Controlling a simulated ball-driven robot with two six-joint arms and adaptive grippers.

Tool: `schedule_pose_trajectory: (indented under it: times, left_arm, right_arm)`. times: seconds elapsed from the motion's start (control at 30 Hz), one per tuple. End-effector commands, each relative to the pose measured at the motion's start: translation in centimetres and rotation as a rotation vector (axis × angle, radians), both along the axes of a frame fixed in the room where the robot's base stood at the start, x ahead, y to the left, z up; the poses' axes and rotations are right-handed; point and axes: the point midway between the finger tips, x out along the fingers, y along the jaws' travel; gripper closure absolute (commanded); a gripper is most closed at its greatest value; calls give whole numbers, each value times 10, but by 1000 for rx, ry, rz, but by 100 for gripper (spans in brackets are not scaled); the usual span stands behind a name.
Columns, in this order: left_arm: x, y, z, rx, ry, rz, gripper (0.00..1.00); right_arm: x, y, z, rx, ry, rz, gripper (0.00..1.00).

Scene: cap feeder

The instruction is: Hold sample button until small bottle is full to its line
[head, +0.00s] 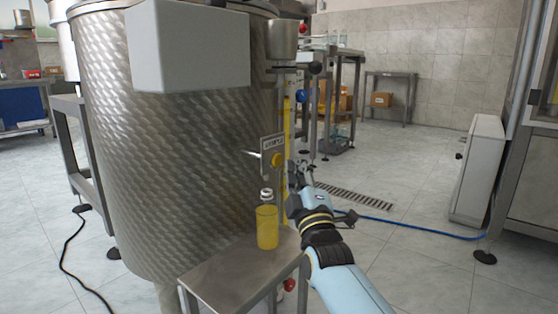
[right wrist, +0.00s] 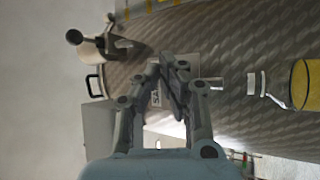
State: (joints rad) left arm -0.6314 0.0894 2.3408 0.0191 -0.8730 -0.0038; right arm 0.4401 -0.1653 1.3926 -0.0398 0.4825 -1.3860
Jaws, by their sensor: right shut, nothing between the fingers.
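The small bottle (head: 267,226) stands upright on a steel stand, with yellow filling most of its body and a clear neck above. My left gripper is out of view.
A large steel tank (head: 180,150) with a grey box (head: 190,48) fills the left. The stand's top (head: 222,272) is bare in front of the bottle. A blue hose (head: 410,228) crosses the floor at right, by a white cabinet (head: 478,170).

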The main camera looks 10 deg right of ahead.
Motion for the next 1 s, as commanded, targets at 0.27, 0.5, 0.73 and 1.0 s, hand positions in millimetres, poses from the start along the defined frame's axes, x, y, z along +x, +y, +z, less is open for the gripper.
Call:
schedule_pose_trajectory:
  times: [0.27,0.5,0.73,1.0]
  left_arm:
    - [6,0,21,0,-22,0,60]
    - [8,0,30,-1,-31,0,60]
    - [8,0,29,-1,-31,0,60]
    - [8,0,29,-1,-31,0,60]
  right_arm:
    - [-22,-17,4,-2,-2,-1,100]
    - [-36,-28,2,0,-1,0,100]
    - [-37,-29,1,0,0,0,100]
    - [-37,-29,1,0,0,0,100]
